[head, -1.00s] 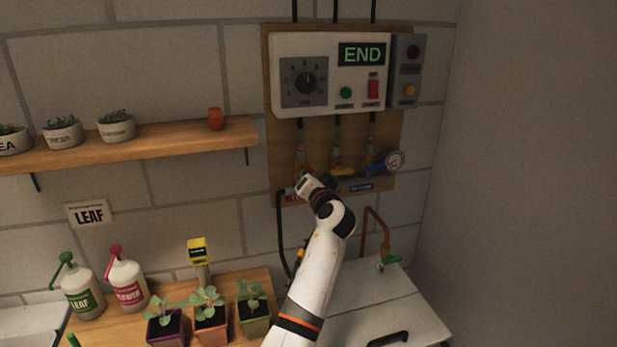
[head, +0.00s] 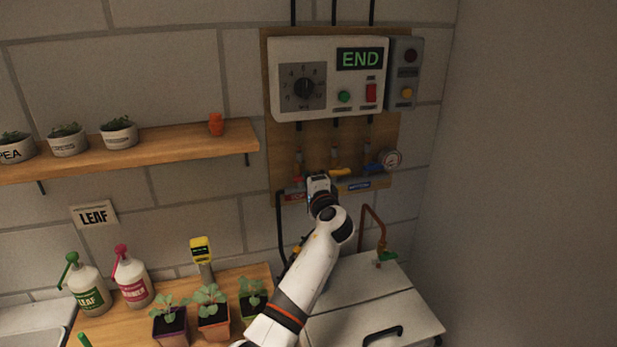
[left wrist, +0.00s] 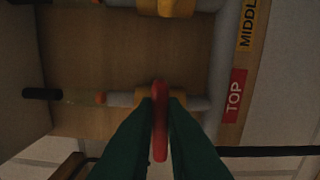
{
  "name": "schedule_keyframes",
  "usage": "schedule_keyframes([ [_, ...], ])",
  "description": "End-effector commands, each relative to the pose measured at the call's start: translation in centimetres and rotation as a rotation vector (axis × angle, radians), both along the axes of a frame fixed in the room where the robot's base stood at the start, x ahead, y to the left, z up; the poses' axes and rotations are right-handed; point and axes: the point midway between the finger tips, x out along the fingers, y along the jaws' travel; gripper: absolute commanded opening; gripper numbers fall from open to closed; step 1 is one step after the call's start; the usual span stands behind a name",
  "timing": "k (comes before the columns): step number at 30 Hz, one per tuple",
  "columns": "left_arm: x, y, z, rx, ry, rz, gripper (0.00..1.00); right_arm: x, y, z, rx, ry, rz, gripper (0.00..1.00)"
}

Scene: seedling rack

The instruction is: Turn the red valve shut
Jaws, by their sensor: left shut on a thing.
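The red valve's handle (left wrist: 160,125) lies between the green fingers of my left gripper (left wrist: 160,118) in the left wrist view. The gripper is shut on it. The handle lies crosswise to its grey pipe in that view. In the head view my left gripper (head: 317,181) is at the pipe board, and a bit of red (head: 297,182) from the valve shows at its left. The gripper hides most of this valve. A red TOP label (left wrist: 234,95) is beside it. My right gripper is not in view.
The yellow valve (head: 340,171), blue valve (head: 373,167) and gauge (head: 392,160) are close to the right of my gripper. A control box (head: 320,110) reading END hangs above. Potted seedlings (head: 213,328) and bottles (head: 132,283) stand lower left.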

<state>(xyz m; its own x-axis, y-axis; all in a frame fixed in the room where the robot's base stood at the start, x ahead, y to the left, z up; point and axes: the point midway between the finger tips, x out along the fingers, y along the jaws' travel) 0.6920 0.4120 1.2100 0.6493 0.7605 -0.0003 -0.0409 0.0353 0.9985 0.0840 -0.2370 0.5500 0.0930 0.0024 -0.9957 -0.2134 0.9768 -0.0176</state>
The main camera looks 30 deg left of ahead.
Motion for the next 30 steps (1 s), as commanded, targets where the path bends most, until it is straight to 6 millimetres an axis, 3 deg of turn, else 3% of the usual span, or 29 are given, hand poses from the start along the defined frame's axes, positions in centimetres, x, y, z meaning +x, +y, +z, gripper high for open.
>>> schedule_keyframes([
  [20, 0.04, 0.08, 0.37, 0.052, 0.048, -0.001, 0.00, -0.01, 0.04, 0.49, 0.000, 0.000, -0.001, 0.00],
  [21, 0.04, 0.08, 0.37, 0.052, 0.048, -0.001, 0.12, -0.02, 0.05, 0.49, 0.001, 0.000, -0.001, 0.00],
  [25, 0.03, 0.07, 0.28, 0.050, 0.049, 0.000, 0.32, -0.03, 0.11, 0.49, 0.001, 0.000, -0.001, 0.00],
  [30, 0.02, 0.04, 0.15, 0.048, 0.050, 0.000, 0.32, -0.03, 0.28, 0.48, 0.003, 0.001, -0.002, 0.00],
])
